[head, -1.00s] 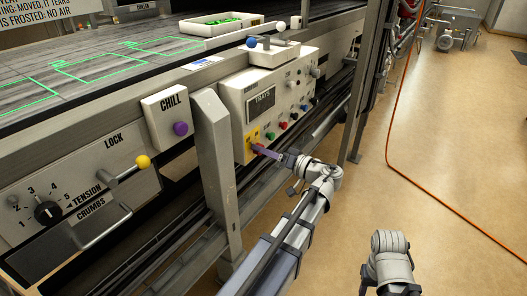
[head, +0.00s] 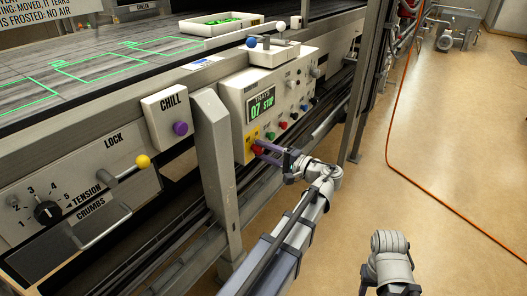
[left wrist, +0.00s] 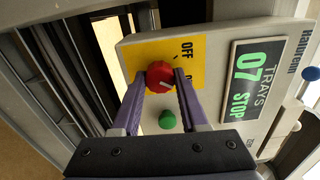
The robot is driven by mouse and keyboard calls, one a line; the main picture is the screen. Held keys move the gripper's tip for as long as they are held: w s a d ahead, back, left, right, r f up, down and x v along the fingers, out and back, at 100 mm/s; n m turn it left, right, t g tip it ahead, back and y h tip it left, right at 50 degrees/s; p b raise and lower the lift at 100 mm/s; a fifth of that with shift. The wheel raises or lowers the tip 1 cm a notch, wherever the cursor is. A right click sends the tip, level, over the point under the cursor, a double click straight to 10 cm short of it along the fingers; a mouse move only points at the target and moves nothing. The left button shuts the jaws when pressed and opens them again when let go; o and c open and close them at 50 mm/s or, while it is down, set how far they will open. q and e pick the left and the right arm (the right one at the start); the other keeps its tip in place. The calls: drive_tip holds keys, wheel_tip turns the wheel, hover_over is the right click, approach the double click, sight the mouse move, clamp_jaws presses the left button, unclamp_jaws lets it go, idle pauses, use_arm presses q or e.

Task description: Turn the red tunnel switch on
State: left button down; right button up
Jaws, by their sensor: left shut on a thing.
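The red tunnel switch (left wrist: 159,75) is a round red knob on a yellow plate (left wrist: 190,48). In the left wrist view, "OFF" reads on the plate, and a second label is partly hidden by a finger. The knob's pale mark slants toward that second label. My left gripper (left wrist: 160,82) has its purple fingers on both sides of the knob, shut on it. In the head view, the left gripper (head: 262,149) reaches the red knob (head: 256,149) at the panel's lower left. The display (head: 261,105) is lit and reads "07 STOP".
A green button (left wrist: 167,119) sits close to the fingers. Other coloured buttons, a lever with a blue ball (head: 252,42) and a purple CHILL knob (head: 180,128) are nearby. A metal post (head: 215,165) stands left of the panel. The floor at right is open, crossed by an orange cable (head: 388,125).

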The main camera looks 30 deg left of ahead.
use_arm(q)
drive_tip(key=shift+m, duration=1.1)
drive_tip(key=shift+c, duration=2.2)
unclamp_jaws()
drive_tip(key=d, duration=0.8)
drive_tip(key=shift+s, duration=0.3)
drive_tip(key=shift+a, duration=0.1)
